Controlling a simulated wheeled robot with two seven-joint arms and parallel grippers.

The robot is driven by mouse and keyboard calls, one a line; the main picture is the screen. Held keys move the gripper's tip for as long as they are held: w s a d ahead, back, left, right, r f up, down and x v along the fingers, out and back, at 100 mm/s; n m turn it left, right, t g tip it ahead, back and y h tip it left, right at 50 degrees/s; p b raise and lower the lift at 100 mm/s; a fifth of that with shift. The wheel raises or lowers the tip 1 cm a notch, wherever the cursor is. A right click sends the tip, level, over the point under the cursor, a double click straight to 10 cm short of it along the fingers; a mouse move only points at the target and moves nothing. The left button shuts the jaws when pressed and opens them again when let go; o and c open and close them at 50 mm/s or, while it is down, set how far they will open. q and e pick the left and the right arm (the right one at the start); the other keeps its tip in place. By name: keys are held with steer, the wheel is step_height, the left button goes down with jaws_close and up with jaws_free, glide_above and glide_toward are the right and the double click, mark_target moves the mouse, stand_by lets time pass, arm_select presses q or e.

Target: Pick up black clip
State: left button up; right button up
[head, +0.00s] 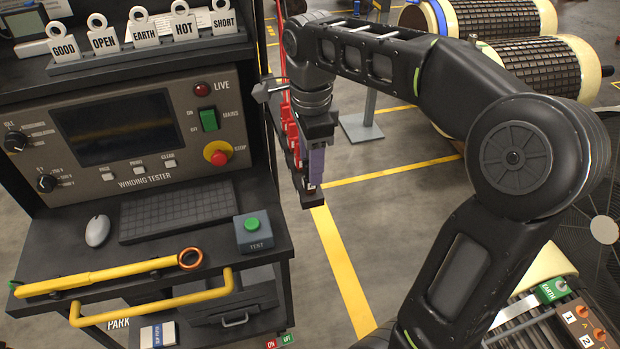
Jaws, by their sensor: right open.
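My right gripper (314,186) hangs pointing down beside the right side of the tester cart, its fingers at the front end of a narrow dark rack (297,170). It is open, though the gap between its fingers is hard to see from this angle. Several red clips (291,132) stand along the rack, just left of and behind the gripper. I cannot make out the black clip clearly; the fingers cover the front end of the rack. I cannot tell whether the fingers touch anything. My left gripper is not in view.
The winding tester (137,130) stands on the cart above a keyboard (177,212), a mouse (98,231) and a green TEST button (252,224). A yellow probe (110,274) lies at the shelf's front. Large rotors (505,66) stand back right. Open floor lies right of the cart.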

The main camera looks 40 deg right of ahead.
steer(key=shift+w+a+f+p, duration=0.1)
steer(key=shift+f+p, duration=0.4)
steer(key=shift+f, duration=2.05)
jaws_close()
